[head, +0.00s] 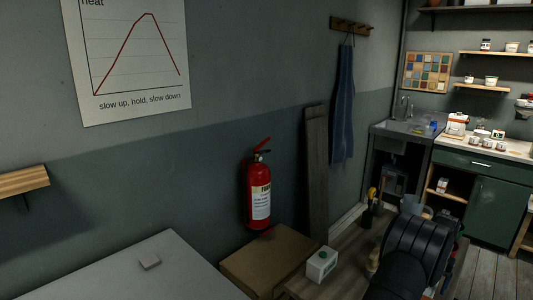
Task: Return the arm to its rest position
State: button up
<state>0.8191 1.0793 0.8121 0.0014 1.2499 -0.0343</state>
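A large black ribbed part, which looks like a piece of my arm, fills the lower right of the head view. It covers part of the wooden bench (340,271). I cannot make out my gripper's fingers in this view. Whether the gripper holds anything is hidden.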

jog(key=shift+f, duration=0.35)
notch_tip(320, 180, up, 12)
notch_tip(320, 180, down, 12)
jog(key=shift+f, duration=0.1)
notch_tip(320, 180, up, 4)
jog(key=shift+r, duration=0.2)
jog(key=s+d+r, duration=0.3)
jog(key=s+r, duration=0.8)
jog(key=r, duration=0.1)
jog(key=w+a, duration=0.7)
jog(key=a, duration=0.5)
jog(key=w+a, duration=0.8)
jog(key=a, duration=0.5)
jog(key=w+a, duration=0.8)
jog(key=a, duration=0.4)
jog(key=shift+a+f, duration=0.15)
jog(key=shift+a, duration=0.2)
